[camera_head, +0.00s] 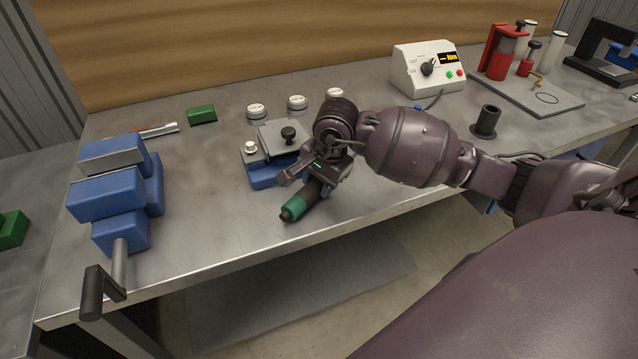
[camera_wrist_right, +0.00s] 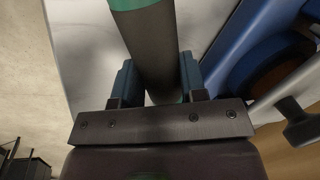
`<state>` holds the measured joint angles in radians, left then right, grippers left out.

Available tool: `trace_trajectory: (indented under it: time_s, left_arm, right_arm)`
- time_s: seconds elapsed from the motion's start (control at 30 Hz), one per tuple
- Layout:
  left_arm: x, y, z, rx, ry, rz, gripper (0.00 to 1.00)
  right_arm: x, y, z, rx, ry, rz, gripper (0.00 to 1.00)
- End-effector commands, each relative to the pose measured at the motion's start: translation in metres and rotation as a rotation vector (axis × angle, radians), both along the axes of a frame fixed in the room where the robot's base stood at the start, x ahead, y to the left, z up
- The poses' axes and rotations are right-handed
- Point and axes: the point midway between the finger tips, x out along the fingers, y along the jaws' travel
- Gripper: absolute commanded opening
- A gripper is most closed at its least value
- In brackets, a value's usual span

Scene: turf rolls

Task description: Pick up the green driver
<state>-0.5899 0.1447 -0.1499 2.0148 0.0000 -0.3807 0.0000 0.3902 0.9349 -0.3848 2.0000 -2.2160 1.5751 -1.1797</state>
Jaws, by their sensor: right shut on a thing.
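The green driver (camera_head: 295,208) is a dark cylinder with green bands, near the front edge of the metal workbench (camera_head: 200,240). My right gripper (camera_head: 312,183) reaches down over its far end. In the right wrist view the driver (camera_wrist_right: 150,50) runs between the two fingers of my right gripper (camera_wrist_right: 158,85), which is shut on it. The gripper hides part of the driver in the head view. I cannot tell whether the driver touches the bench. My left gripper is not in view.
A blue fixture (camera_head: 264,174) stands just behind the driver, close to the gripper. A blue vise (camera_head: 118,190) stands at the left. A green block (camera_head: 202,114), a white meter box (camera_head: 428,68) and a dark cup (camera_head: 486,121) stand farther back. Bench between vise and driver is clear.

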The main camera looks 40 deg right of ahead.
Motion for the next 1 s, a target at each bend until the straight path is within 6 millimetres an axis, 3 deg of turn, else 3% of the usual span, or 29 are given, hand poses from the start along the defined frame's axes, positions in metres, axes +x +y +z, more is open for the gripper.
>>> trace_trajectory:
  time_s: [0.17, 0.6, 0.8, 1.0]
  left_arm:
    - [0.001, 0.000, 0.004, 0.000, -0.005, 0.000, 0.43]
    - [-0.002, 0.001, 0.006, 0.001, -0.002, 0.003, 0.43]
    - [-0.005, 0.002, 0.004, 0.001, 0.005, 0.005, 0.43]
    - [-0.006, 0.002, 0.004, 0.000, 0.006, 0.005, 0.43]
  right_arm:
    - [0.002, -0.001, 0.033, -0.003, -0.010, 0.001, 0.06]
    - [0.001, 0.000, 0.141, -0.002, -0.010, 0.001, 0.06]
    - [0.001, 0.000, 0.175, -0.001, -0.008, -0.001, 0.06]
    - [0.001, 0.000, 0.193, -0.001, -0.007, -0.001, 0.06]
